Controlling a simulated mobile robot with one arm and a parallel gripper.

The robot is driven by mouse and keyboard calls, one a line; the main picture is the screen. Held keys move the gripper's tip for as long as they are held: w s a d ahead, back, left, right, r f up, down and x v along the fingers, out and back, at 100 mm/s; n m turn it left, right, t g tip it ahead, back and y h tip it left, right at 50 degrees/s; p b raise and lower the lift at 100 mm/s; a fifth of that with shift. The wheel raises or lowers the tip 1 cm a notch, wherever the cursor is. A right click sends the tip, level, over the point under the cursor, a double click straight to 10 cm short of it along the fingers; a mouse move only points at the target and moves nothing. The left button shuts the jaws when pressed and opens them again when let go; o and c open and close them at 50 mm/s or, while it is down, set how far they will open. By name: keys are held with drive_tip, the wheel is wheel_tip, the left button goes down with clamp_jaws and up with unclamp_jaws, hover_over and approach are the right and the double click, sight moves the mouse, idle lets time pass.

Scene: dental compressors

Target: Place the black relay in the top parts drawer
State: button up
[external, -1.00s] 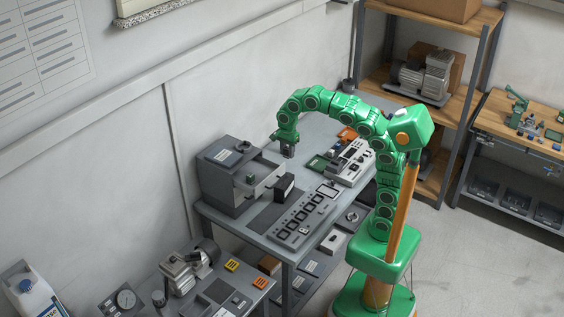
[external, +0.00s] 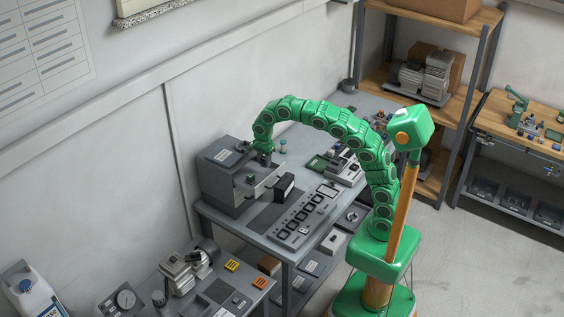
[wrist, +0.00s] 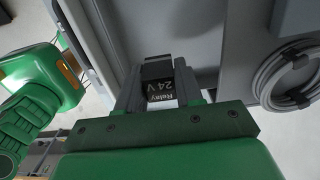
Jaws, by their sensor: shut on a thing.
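In the external view my gripper (external: 265,163) points down over the open top drawer (external: 266,184) of the grey parts cabinet (external: 222,178) on the bench. The relay cannot be made out there. In the wrist view a grey surface lies beyond the relay. I cannot tell whether the relay touches the drawer.
A small green part (external: 250,178) shows at the drawer. A black block (external: 284,187) stands close by its front. A grey panel with several square openings (external: 304,214) lies on the bench (external: 252,236). A coiled grey cable (wrist: 290,78) shows at right in the wrist view.

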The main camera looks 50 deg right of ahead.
sight(263, 173)
drive_tip(key=shift+w+a+f, duration=0.15)
drive_tip(key=shift+w+f, duration=0.35)
drive_tip(key=shift+f, duration=1.65)
drive_tip(key=shift+f, duration=0.15)
drive_tip(key=o, duration=1.1)
wheel_tip(263, 173, up, 12)
drive_tip(key=shift+r, duration=0.2)
